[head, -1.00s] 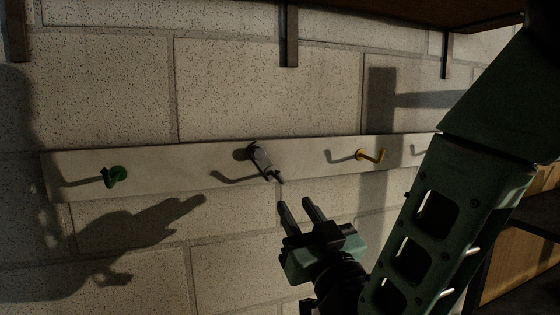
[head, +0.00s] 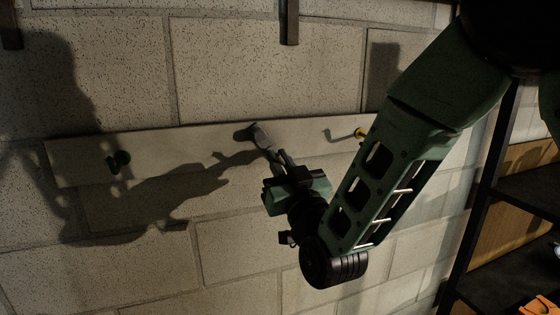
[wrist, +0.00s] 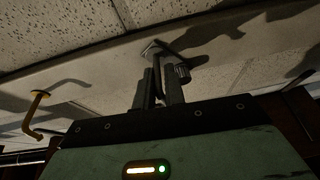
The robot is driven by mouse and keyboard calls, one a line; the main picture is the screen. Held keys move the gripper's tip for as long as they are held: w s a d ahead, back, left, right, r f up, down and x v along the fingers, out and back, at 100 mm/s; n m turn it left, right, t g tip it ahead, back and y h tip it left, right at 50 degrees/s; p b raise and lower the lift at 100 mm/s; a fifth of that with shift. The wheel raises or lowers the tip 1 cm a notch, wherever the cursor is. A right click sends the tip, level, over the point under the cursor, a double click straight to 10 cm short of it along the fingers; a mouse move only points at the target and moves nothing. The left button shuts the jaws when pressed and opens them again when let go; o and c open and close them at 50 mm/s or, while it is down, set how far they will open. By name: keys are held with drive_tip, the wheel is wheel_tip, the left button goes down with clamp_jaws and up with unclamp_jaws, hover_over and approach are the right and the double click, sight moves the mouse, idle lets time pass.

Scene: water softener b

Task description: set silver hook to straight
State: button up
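The silver hook (head: 262,139) is on the pale rail, in the middle of the head view, slanting down to the right from its mount. In the wrist view, the silver hook's mount (wrist: 153,47) is just beyond my fingertips. A rounded knob (wrist: 183,73) shows beside the right finger. My gripper (head: 279,158) is at the hook's lower end, and in the wrist view my gripper (wrist: 163,85) has its fingers close together with a thin part of the hook between them. It looks shut on the hook; the fingers partly hide the contact.
Dark shelving (head: 490,190) stands at the far right.

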sight(262, 147)
drive_tip(key=shift+a+f+m+b, duration=0.2)
drive_tip(key=shift+m+b, duration=0.3)
drive_tip(key=shift+b, duration=0.35)
clamp_jaws()
drive_tip(key=shift+s+a+f+m+t+h+b, duration=0.1)
drive_tip(key=shift+f+m+t+h+b, duration=0.35)
drive_tip(key=shift+b, duration=0.8)
drive_tip(key=m+b, duration=0.1)
drive_tip(key=m+h+b, duration=0.1)
drive_tip(key=b, duration=0.1)
drive_tip(key=shift+s+a, duration=0.1)
drive_tip(key=shift+a, duration=0.2)
drive_tip(key=m+h+b, duration=0.1)
drive_tip(key=m+b, duration=0.1)
drive_tip(key=a+m+h+b, duration=0.1)
drive_tip(key=m+b, duration=0.1)
drive_tip(key=b, duration=0.1)
drive_tip(key=shift+s+a, duration=0.1)
drive_tip(key=shift+s, duration=0.1)
drive_tip(key=shift+a+r+m+h+b, duration=0.15)
drive_tip(key=shift+m+h+b, duration=0.15)
drive_tip(key=shift+m+b, duration=0.3)
drive_tip(key=shift+a+r+m+h+b, duration=0.15)
drive_tip(key=shift+m+h+b, duration=0.1)
drive_tip(key=shift+m+b, duration=0.3)
drive_tip(key=o, duration=0.7)
unclamp_jaws()
drive_tip(key=shift+c, duration=0.2)
